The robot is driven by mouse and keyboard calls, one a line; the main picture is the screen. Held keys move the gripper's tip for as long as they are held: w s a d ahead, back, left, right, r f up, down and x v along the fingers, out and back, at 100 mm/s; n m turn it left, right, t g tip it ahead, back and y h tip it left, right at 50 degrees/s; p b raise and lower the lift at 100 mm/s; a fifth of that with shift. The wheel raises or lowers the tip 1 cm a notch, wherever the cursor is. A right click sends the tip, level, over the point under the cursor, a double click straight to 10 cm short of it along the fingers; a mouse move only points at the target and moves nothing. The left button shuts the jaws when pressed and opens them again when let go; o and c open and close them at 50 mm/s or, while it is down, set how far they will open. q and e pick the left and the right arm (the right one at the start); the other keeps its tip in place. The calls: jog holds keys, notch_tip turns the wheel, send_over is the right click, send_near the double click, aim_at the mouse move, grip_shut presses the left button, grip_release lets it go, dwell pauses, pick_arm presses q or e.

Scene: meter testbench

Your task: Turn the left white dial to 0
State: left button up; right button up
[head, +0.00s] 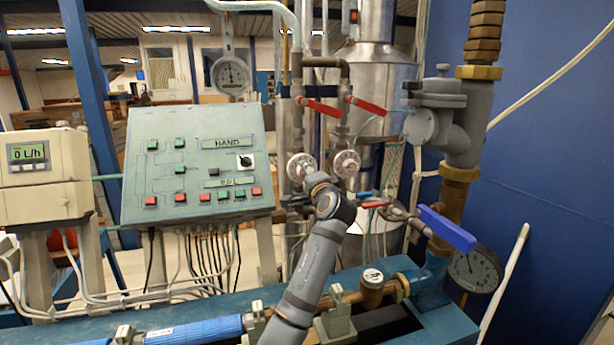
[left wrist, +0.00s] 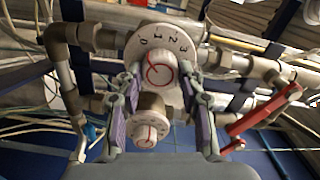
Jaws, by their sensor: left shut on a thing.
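The left white dial (head: 299,166) sits on the pipework right of the control panel. My left gripper (head: 309,173) reaches up to it from below and partly covers it. In the left wrist view, a white dial (left wrist: 160,55) with numbers on its rim lies between my left gripper's fingers (left wrist: 162,78), which are shut on its knob. A red mark shows on the knob; its exact reading is too small to tell. The right white dial (head: 346,163) is just to the right, clear of the gripper, and a second white dial (left wrist: 151,132) shows lower in the wrist view.
Red lever handles (head: 320,107) are above the dials. A blue valve handle (head: 447,228) and a gauge (head: 475,269) are at the right. The sloped control panel (head: 140,130) and the flow meter (head: 40,175) are at the left. A red lever (left wrist: 262,110) is close beside the gripper.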

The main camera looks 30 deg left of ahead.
pick_arm(q)
jog(key=o, duration=1.2)
jog(key=v, duration=0.7)
jog(key=shift+s+d+f, duration=0.1)
jog(key=shift+s+d, duration=0.1)
